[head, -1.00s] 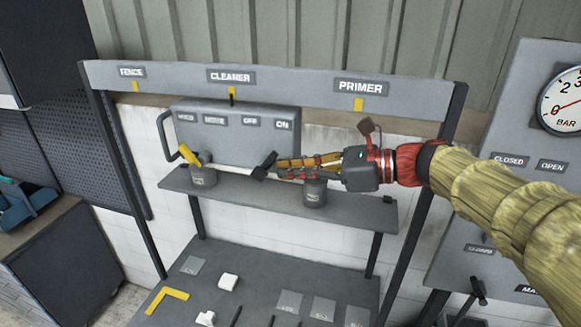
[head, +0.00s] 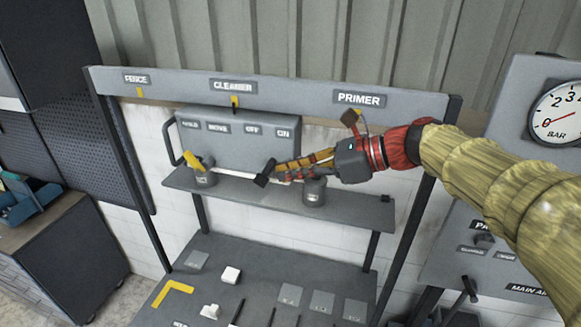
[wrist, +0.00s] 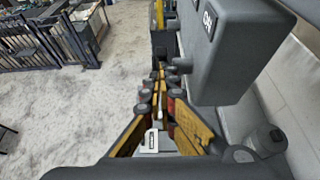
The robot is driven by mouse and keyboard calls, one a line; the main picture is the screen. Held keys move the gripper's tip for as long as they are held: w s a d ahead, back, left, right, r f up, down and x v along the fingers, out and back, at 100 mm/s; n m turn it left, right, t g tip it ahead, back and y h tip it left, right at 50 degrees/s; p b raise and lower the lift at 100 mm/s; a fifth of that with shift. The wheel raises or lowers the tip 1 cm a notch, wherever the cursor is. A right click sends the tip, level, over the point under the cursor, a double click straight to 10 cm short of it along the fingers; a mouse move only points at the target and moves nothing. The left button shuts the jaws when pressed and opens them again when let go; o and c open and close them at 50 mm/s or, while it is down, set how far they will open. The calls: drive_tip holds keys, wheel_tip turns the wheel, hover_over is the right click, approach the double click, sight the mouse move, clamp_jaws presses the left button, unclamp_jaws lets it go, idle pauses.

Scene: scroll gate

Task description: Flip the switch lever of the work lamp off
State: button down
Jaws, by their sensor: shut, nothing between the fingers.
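A grey box (head: 222,147) with a row of labels, among them OFF and ON, stands on the raised shelf in the head view; I take it for the work lamp's switch housing. Its ON label shows close in the wrist view (wrist: 209,20). I cannot make out the switch lever for certain; a yellow piece (head: 194,162) slants at the box's lower left, above a grey can. My gripper (head: 265,172) is shut and empty, its tips in front of the box's lower right part, below OFF and ON. In the wrist view its fingertips (wrist: 159,76) are together, left of the box; contact is unclear.
A grey can (head: 314,192) stands on the shelf (head: 345,207) under my gripper. The frame's header (head: 297,92) spans above, with dark posts at both sides. The lower table (head: 255,263) holds small loose parts. A gauge panel (head: 505,215) is at the right.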

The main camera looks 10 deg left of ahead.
sight(274, 161)
drive_tip(key=shift+w+a+r+p, duration=0.1)
drive_tip(key=shift+a+r+p, duration=1.55)
drive_tip(key=shift+p, duration=1.25)
drive_tip(key=shift+a+r+p, duration=0.15)
drive_tip(key=shift+a+p, duration=0.15)
drive_tip(key=shift+a, duration=0.2)
drive_tip(key=shift+w+r, duration=0.1)
